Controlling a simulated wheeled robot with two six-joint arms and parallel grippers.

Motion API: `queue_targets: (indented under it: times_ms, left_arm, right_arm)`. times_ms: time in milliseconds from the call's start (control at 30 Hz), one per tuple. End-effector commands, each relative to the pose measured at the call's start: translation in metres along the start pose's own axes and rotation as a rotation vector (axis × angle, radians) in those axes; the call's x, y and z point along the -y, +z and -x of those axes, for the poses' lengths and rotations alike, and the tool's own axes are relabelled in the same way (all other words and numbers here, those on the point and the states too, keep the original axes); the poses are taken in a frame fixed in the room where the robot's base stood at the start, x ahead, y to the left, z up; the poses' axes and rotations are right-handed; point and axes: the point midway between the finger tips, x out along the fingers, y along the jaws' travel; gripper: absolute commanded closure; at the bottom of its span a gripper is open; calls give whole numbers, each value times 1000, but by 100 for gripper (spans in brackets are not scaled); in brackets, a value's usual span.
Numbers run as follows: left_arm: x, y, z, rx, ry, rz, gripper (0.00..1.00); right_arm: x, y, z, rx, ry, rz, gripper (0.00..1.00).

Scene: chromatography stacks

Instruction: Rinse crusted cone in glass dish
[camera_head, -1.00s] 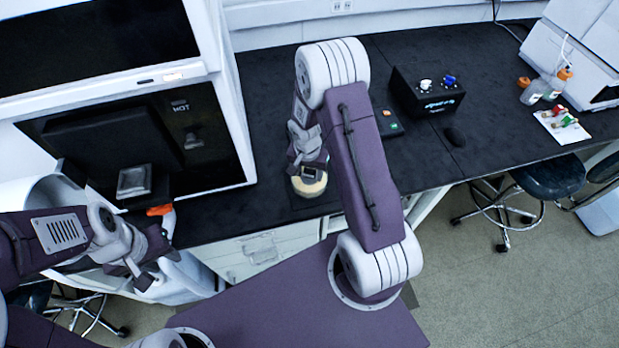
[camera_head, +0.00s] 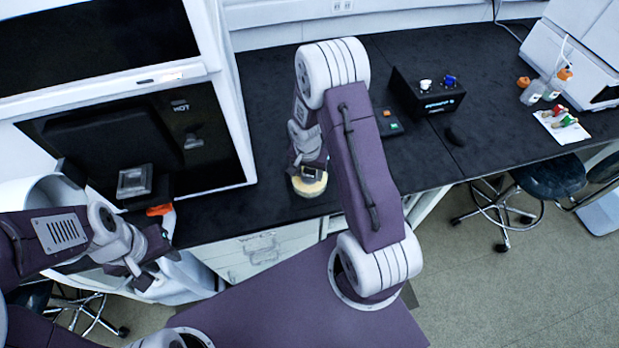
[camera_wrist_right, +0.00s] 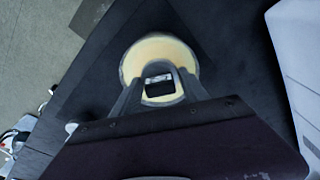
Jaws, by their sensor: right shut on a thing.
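The glass dish (camera_head: 309,185), round and filled with something pale yellow, stands on the black bench by its front edge. It also shows in the right wrist view (camera_wrist_right: 160,50). My right gripper (camera_head: 310,173) points down over the dish and hides part of it. In the right wrist view its fingers (camera_wrist_right: 158,84) are shut on a small dark piece with a light rim, taken to be the cone (camera_wrist_right: 159,86). Its crust cannot be made out, nor whether it touches the liquid. My left gripper (camera_head: 137,270) hangs at the lower left, away from the dish; its jaws are unclear.
A large white instrument (camera_head: 120,110) with a dark front stands at the left. A black box with knobs (camera_head: 427,93) and a small dark device (camera_head: 388,123) stand right of my right arm. Bottles (camera_head: 548,85) and a white card (camera_head: 562,125) are at the far right.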

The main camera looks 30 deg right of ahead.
Motion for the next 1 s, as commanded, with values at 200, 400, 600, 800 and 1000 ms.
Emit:
queue_targets:
  times_ms: [200, 400, 600, 800, 1000]
  left_arm:
    - [0, -1, 9, 0, 0, 0, 64]
    - [0, -2, 23, 0, 0, 0, 64]
    - [-1, -4, 37, 0, 0, 0, 64]
    - [-1, -5, 50, 0, 0, 0, 64]
    - [-1, -7, 64, 0, 0, 0, 64]
  right_arm:
    - [0, -2, 10, -1, -1, 0, 98]
    - [0, -4, 28, 0, 0, 0, 98]
    - [0, -6, 46, -1, 0, -1, 98]
    - [0, -8, 62, -1, -1, 0, 98]
    - [0, -10, 80, -1, 0, 0, 98]
